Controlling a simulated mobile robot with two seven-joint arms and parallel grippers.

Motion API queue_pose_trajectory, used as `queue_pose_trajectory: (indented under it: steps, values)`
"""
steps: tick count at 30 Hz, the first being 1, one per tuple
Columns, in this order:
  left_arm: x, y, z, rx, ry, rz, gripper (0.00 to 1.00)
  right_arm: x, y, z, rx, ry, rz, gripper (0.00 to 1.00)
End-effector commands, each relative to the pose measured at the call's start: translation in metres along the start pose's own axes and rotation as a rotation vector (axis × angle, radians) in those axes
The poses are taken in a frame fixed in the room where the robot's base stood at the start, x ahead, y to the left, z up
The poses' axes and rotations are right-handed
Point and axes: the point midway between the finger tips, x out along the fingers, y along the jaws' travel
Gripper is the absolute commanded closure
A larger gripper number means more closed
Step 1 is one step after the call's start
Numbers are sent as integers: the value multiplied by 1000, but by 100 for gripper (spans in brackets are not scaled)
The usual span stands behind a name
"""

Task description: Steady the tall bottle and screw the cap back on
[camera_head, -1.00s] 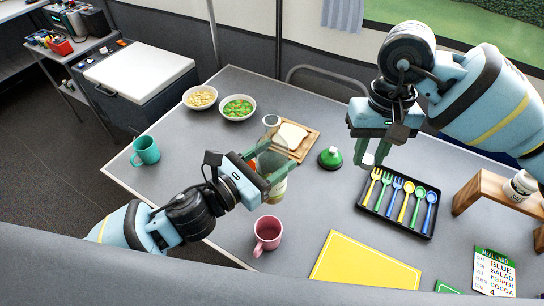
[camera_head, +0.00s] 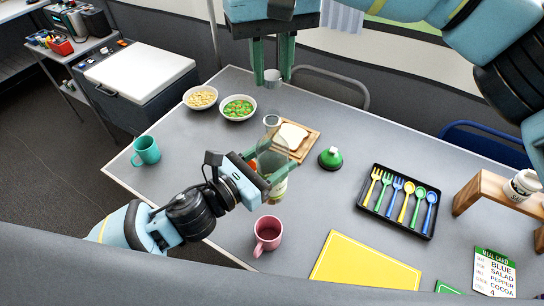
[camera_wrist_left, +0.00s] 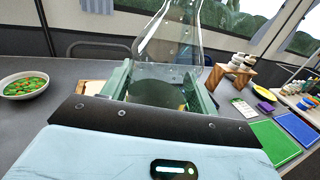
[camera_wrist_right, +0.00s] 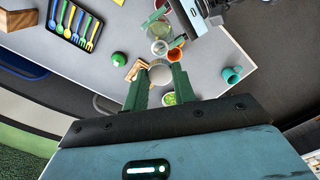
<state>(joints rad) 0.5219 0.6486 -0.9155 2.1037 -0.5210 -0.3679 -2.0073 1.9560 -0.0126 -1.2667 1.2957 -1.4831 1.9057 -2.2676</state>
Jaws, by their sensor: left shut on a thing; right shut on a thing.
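The tall clear bottle (camera_head: 270,135) stands upright on the grey table, its narrow open neck pointing up. My left gripper (camera_head: 272,172) is shut around the bottle's body; the glass also fills the middle of the left wrist view (camera_wrist_left: 170,48). My right gripper (camera_head: 272,72) is shut on the small pale grey cap (camera_head: 272,79), held at its fingertips above the bottle and apart from it. The cap shows between the fingers in the right wrist view (camera_wrist_right: 160,74), with the bottle (camera_wrist_right: 158,32) beyond it.
Around the bottle are a bread board (camera_head: 306,146), a green-domed object (camera_head: 330,158), a pink mug (camera_head: 267,234) and two bowls (camera_head: 238,107). An orange cup (camera_wrist_right: 177,42) is close beside the bottle. A cutlery tray (camera_head: 399,203) and yellow mat (camera_head: 365,265) lie right.

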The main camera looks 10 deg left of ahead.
Motion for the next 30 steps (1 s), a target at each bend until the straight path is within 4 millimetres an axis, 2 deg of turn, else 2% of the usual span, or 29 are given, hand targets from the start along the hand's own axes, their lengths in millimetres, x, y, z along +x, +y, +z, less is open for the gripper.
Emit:
queue_pose_trajectory:
  steps: [12, 24, 30]
  values:
    - [0, 0, 1, 0, -2, 0, 82, 3, 0, 0, 1, -1, 0, 94]
    - [0, 0, 1, 0, -2, 0, 82, 34, 1, 0, 1, -2, -1, 95]
    - [0, 0, 1, 0, -2, 0, 82, 41, 0, 0, 1, 0, -1, 95]
